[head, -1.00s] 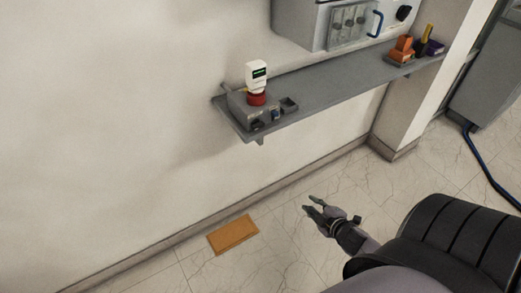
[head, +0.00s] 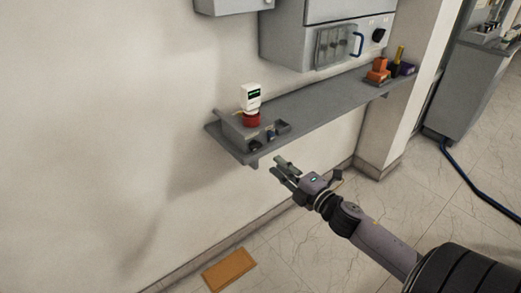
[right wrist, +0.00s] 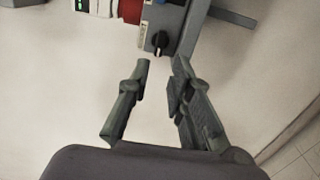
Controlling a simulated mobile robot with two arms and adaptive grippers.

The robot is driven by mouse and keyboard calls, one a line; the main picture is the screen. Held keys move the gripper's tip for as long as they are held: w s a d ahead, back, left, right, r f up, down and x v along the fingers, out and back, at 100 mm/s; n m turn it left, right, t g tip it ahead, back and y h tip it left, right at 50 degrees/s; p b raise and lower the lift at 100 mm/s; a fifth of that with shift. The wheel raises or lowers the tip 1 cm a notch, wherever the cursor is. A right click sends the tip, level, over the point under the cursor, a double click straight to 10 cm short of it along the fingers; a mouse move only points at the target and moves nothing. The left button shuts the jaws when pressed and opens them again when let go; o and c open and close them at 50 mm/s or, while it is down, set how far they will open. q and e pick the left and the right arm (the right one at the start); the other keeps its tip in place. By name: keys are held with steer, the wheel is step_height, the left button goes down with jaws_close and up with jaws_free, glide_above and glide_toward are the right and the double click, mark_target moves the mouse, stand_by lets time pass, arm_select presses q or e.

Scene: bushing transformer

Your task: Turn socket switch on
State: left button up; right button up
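A grey socket box (head: 232,126) sits at the left end of the wall shelf. A red plug (head: 252,119) with a white unit (head: 250,98) on top stands at it. In the right wrist view a black rotary switch (right wrist: 160,40) shows on the grey box, beside the red plug (right wrist: 130,11). My right gripper (head: 279,166) is open and empty, in front of and slightly below the shelf edge. In the right wrist view its fingertips (right wrist: 161,62) are spread just below the switch, apparently not touching it. My left gripper is not in view.
The grey shelf (head: 318,103) runs right along the wall, with orange (head: 378,71) and dark items at its far end. A grey cabinet (head: 285,38) hangs above. An orange plate (head: 229,270) lies on the floor. The space before the shelf is clear.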

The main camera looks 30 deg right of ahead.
mark_target(258, 148)
steer(key=w, duration=0.9)
steer(key=shift+w+a+p, duration=0.25)
steer(key=shift+a+p, duration=0.1)
steer(key=shift+c, duration=0.2)
jaws_close()
